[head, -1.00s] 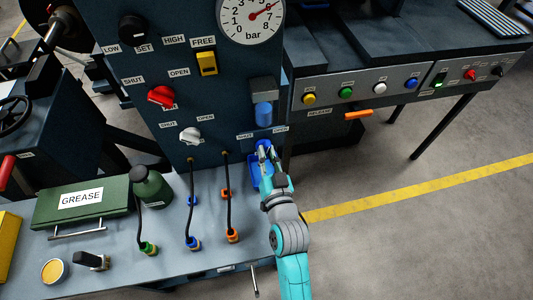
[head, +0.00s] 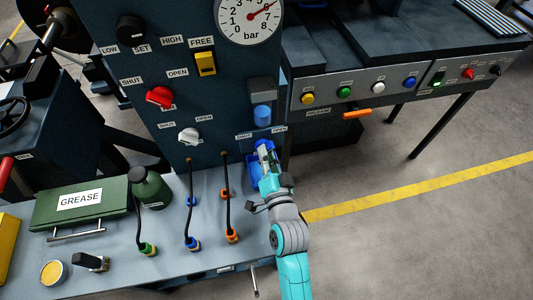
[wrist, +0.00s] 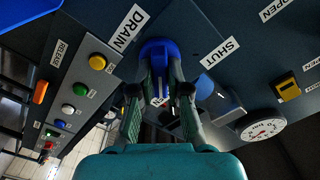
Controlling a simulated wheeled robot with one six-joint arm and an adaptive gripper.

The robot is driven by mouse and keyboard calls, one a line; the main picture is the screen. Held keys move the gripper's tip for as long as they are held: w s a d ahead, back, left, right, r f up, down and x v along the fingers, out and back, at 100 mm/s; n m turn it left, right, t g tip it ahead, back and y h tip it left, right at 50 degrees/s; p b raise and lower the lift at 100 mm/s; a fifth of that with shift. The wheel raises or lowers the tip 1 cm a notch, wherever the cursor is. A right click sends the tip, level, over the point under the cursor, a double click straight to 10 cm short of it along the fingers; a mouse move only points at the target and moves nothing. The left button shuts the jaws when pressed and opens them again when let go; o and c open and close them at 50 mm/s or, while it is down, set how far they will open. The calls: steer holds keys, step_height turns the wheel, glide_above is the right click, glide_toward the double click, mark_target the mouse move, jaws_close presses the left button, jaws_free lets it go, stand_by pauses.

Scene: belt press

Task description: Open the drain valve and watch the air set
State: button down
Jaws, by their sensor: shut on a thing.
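The blue drain valve handle (wrist: 158,48) is between my fingertips in the wrist view, by the DRAIN label (wrist: 128,28) and the SHUT label (wrist: 220,53). My gripper (wrist: 160,82) is shut on it. In the head view my gripper (head: 265,153) is at the panel's lower right, below the SHUT and OPEN labels, and hides most of the handle. The exact angle of the handle is hard to tell. The pressure gauge (head: 249,17) at the top has its red needle near 7 bar. A blue bowl (head: 262,115) hangs above the valve.
A red lever (head: 160,97), a white lever (head: 188,136) and a yellow switch (head: 205,63) are on the panel. Hoses, a green bottle (head: 150,187) and a grease box (head: 80,203) occupy the bench at left. An orange release handle (head: 357,114) is at right. Floor to the right is clear.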

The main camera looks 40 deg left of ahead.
stand_by(0.3)
steer(key=c, duration=1.1)
jaws_free()
steer(key=shift+c, duration=0.2)
steer(key=v, duration=1.2)
steer(key=s+d+f+m+t+h, duration=0.1)
steer(key=s+d+f+t+h, duration=0.2)
steer(key=d, duration=0.8)
steer(key=s+d+f+h, duration=0.3)
steer(key=s+d+h, duration=0.15)
steer(key=d, duration=0.75)
steer(key=s+d+r+h, duration=0.2)
steer(key=s+d+h, duration=0.1)
steer(key=s+d, duration=0.2)
steer(key=s+d+r+h, duration=0.3)
steer(key=s+d, duration=0.3)
steer(key=s, duration=0.4)
steer(key=shift+r, duration=0.15)
